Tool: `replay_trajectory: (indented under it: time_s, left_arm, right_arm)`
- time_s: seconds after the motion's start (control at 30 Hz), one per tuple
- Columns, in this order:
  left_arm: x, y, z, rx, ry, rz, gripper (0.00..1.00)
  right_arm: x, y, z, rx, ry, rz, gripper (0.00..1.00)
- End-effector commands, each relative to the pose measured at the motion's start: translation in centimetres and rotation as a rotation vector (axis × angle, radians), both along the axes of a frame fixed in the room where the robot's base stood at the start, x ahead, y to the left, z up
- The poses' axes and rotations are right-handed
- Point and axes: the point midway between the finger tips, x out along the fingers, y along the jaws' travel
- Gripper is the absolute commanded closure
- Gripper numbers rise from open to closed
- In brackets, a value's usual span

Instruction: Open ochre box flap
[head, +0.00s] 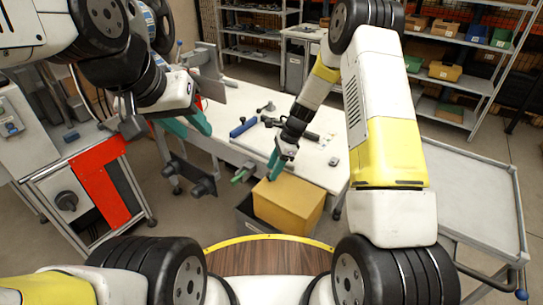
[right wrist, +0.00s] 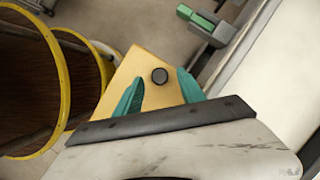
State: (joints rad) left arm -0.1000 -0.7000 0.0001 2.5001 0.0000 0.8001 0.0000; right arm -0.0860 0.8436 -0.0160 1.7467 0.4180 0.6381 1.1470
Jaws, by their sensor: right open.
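The ochre box (head: 289,204) stands in front of the white workbench, and its top looks closed. My right gripper (head: 276,164) is over the box's upper left corner.
A dark grey bin (head: 246,226) is beside the ochre box. The white workbench (head: 312,172) holds a blue tool (head: 243,127) and several dark parts. A green-handled fixture (head: 242,173) sticks out from the bench front. A grey cart (head: 468,190) stands at right.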

Motion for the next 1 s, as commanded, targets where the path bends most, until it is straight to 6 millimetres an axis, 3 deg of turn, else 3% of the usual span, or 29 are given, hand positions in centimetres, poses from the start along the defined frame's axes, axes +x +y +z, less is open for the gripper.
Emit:
replay_trajectory:
  time_s: [0.13, 0.4, 0.43, 0.67, 1.0]
  left_arm:
    - [0.00, 0.00, 0.00, 0.000, 0.000, 0.000, 0.64]
    - [0.00, 0.00, 0.00, 0.000, 0.000, 0.000, 0.64]
    - [0.00, 0.00, 0.00, 0.000, 0.000, 0.000, 0.64]
    - [0.00, 0.00, 0.00, 0.000, 0.000, 0.000, 0.64]
    - [0.00, 0.00, 0.00, 0.000, 0.000, 0.000, 0.64]
  right_arm:
    - [-0.06, 0.47, -1.07, 0.000, -0.001, 0.001, 0.53]
    - [-0.07, 0.54, -1.26, 0.000, -0.001, 0.001, 0.53]
    - [-0.07, 0.54, -1.26, 0.000, -0.001, 0.001, 0.55]
    - [-0.06, 0.53, -1.24, 0.000, -0.001, 0.001, 1.00]
    - [-0.03, 0.52, -1.22, 0.000, -0.003, 0.001, 1.00]
